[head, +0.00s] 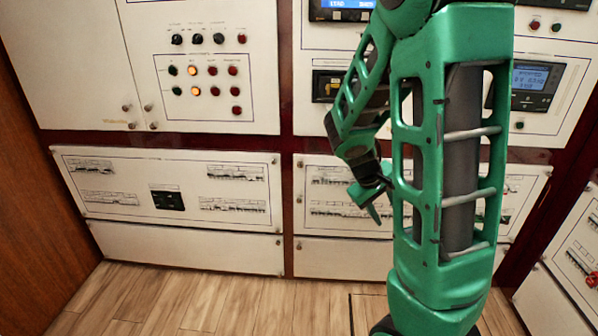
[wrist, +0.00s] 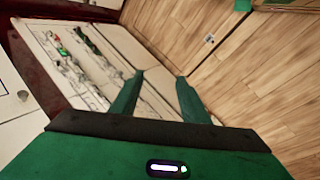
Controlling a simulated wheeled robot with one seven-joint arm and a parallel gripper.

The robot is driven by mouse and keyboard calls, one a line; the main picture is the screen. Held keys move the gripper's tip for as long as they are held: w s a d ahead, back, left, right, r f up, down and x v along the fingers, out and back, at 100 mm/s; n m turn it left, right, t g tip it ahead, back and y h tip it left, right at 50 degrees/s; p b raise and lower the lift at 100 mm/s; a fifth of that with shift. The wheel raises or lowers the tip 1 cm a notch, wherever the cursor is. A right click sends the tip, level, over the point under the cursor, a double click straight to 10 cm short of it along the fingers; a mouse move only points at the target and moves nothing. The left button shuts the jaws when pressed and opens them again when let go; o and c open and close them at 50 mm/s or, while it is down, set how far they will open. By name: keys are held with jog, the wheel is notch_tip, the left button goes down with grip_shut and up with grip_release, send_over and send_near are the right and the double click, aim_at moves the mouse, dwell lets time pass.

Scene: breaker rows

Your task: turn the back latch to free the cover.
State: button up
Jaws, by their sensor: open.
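The breaker panel (head: 330,222) in the middle is a pale front with rows of small breakers, partly hidden behind my arm. Small round fasteners, such as one at its left edge (head: 299,198), sit on its border; I cannot tell which one is the back latch, or which front is the cover. My gripper (head: 372,196) is in front of this panel, with part of it hidden by my arm. In the wrist view, my gripper (wrist: 160,76) is open and empty, its two green fingers apart. Behind them a panel with breaker rows (wrist: 105,55) shows tilted.
Another breaker panel (head: 170,215) is at the left, below a cabinet with buttons and lamps (head: 205,75). A panel with red breakers (head: 580,245) stands at the right edge. The wooden floor (head: 220,305) in front is clear.

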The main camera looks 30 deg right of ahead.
jog(key=w+d+f+n+t+h, duration=0.1)
jog(key=w+d+f+n+h, duration=0.3)
jog(key=w, duration=0.5)
jog(key=n+t, duration=1.5)
jog(key=n, duration=0.9)
send_near(300, 166)
jog(key=x, duration=0.8)
grip_shut()
